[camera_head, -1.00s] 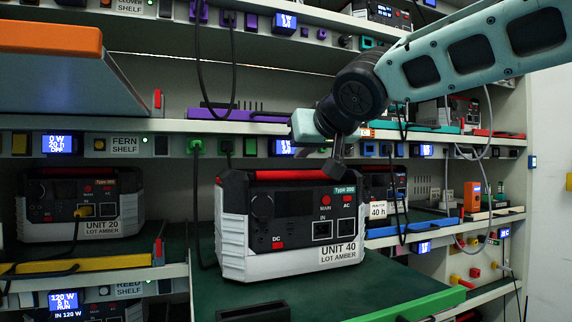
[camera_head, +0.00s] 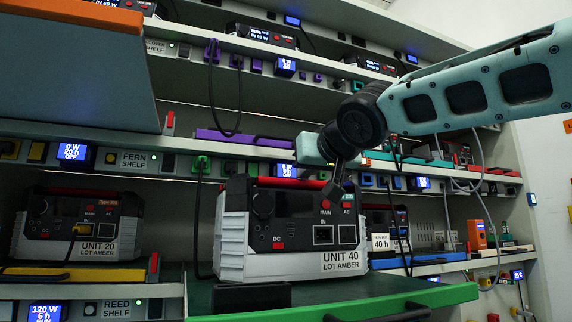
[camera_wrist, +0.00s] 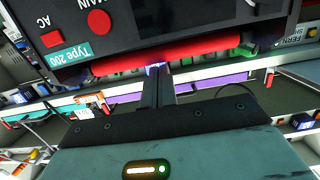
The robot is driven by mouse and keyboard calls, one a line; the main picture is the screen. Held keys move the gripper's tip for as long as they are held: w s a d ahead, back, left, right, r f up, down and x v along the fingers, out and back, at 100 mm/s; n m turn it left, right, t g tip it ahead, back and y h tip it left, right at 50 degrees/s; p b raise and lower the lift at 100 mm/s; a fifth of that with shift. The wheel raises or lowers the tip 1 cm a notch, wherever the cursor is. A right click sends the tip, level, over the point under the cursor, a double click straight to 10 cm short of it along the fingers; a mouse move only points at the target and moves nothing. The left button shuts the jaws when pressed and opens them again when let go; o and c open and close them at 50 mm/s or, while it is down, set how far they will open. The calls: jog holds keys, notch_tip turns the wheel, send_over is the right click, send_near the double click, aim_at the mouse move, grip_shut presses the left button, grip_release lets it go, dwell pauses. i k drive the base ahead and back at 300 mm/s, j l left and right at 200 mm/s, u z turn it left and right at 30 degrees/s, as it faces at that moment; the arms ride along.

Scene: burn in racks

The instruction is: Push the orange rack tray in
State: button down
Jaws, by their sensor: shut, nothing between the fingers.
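The orange rack tray (camera_head: 82,14) is at the upper left of the head view. Its orange front edge sticks out from the rack, and its grey-blue side and underside (camera_head: 75,75) show below. The orange tray is not recognisable in the wrist view.
UNIT 40 (camera_head: 290,235) stands on a pulled-out green-edged tray (camera_head: 350,300). A black cable (camera_head: 212,95) hangs right of the orange tray. UNIT 20 (camera_head: 85,225) sits on the shelf below it. A purple-edged tray (camera_head: 240,138) lies behind my gripper.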

aim_at(80, 63)
jog(key=k+l, duration=0.15)
jog(key=k, duration=0.25)
jog(key=k+l, duration=0.15)
jog(key=k, duration=0.25)
